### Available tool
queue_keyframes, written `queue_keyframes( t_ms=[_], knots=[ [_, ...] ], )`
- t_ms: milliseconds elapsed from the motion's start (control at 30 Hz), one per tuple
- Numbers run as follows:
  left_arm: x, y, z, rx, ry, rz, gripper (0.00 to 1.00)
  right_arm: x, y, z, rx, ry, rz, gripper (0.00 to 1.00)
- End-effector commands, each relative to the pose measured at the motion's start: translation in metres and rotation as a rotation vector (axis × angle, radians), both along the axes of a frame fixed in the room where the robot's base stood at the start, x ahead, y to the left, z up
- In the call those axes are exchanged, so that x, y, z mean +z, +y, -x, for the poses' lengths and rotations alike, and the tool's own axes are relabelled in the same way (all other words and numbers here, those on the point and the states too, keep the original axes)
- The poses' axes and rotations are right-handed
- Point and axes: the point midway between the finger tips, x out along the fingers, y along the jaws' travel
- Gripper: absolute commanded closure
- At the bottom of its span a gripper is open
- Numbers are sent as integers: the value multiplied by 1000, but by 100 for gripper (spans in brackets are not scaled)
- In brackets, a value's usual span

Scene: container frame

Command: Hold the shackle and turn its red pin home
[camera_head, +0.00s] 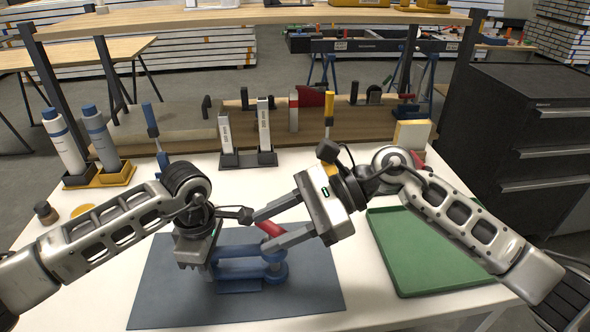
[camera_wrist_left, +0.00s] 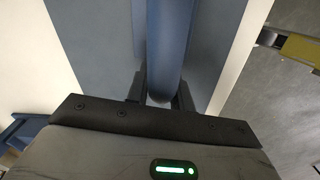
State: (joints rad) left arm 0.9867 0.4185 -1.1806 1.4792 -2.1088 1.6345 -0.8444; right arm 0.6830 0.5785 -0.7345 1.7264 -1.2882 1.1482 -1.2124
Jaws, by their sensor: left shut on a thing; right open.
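The blue shackle (camera_head: 250,265) is over the dark mat, its bow toward the left and its pin end toward the right. My left gripper (camera_head: 212,262) is shut on the shackle's bow; in the left wrist view the blue bar (camera_wrist_left: 165,45) runs between its fingers (camera_wrist_left: 160,95). The red pin (camera_head: 270,228) stands tilted at the shackle's right end. My right gripper (camera_head: 262,229) is open, its two fingers on either side of the red pin. I cannot tell if they touch it. How deep the pin sits is not clear.
The shackle is above a dark blue-grey mat (camera_head: 310,285) on the white table. A green tray (camera_head: 420,250) lies to the right. Bottles (camera_head: 98,135) in a yellow holder stand back left, and a shelf with clamps (camera_head: 330,110) stands behind.

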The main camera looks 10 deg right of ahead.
Motion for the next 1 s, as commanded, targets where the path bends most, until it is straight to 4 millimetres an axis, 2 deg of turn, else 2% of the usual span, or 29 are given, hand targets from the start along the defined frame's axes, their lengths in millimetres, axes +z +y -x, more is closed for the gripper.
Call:
queue_keyframes(
  t_ms=[267,600,800,1000],
  knots=[
    [1,0,-1,1,-3,0,100,18,-2,-17,67,1,336,59],
    [1,0,-1,1,-3,0,100,48,-27,-44,-28,-7,741,59],
    [1,0,-1,1,-3,0,100,58,-36,-51,-74,-7,831,59],
    [1,0,-1,1,-3,0,100,59,-37,-52,-82,-9,844,59]
  ],
)
